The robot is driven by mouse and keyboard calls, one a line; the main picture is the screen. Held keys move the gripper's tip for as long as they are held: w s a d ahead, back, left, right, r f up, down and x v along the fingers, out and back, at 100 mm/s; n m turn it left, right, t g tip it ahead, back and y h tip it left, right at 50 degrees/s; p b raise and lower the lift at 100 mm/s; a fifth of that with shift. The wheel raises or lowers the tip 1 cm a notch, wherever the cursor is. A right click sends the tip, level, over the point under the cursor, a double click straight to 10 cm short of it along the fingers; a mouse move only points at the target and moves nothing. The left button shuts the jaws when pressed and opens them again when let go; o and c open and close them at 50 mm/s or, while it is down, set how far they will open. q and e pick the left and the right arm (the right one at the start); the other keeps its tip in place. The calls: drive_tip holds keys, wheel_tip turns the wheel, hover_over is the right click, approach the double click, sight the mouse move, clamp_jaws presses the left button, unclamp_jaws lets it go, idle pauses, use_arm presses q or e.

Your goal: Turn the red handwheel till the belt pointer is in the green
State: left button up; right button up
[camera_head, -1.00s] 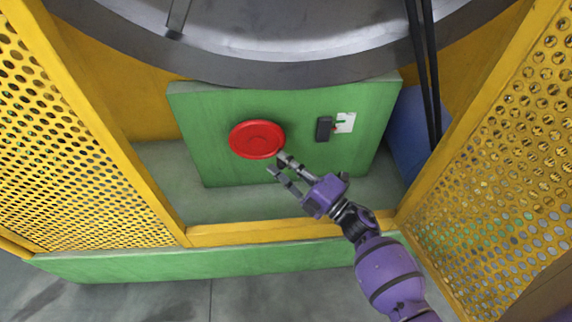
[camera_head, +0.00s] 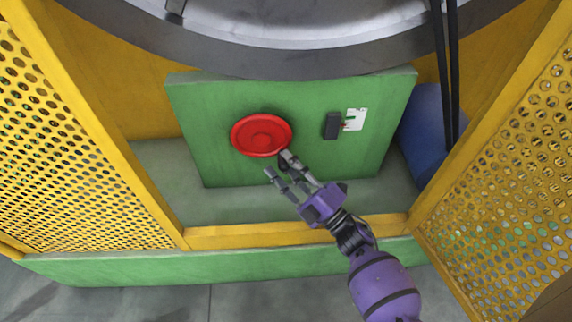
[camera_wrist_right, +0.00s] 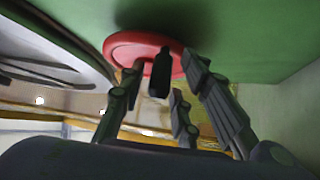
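The red handwheel (camera_head: 262,135) is on the green panel (camera_head: 210,115), and its round face shows almost whole in the head view. It also shows in the right wrist view (camera_wrist_right: 140,45), where a dark stub (camera_wrist_right: 160,75), perhaps its handle, stands out between my fingers. My right gripper (camera_head: 279,165) is open at the wheel's lower right rim; I cannot tell whether it touches. A dark box (camera_head: 332,125) with a white card (camera_head: 356,119) sits right of the wheel. Small green and red marks show there, but the pointer's position is too small to read. My left gripper is out of view.
Yellow perforated guards stand at the left (camera_head: 60,150) and right (camera_head: 510,170). A yellow sill (camera_head: 270,233) crosses in front of the panel. A large grey drum (camera_head: 290,55) hangs above, and two black belts (camera_head: 444,70) run down before a blue cylinder (camera_head: 422,130).

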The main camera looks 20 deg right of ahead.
drive_tip(key=shift+s+d+f, duration=0.1)
drive_tip(key=shift+s+f, duration=0.05)
drive_tip(key=shift+s, duration=0.1)
drive_tip(key=s+d, duration=0.5)
drive_tip(key=s, duration=0.6)
drive_tip(key=shift+s+d, duration=0.2)
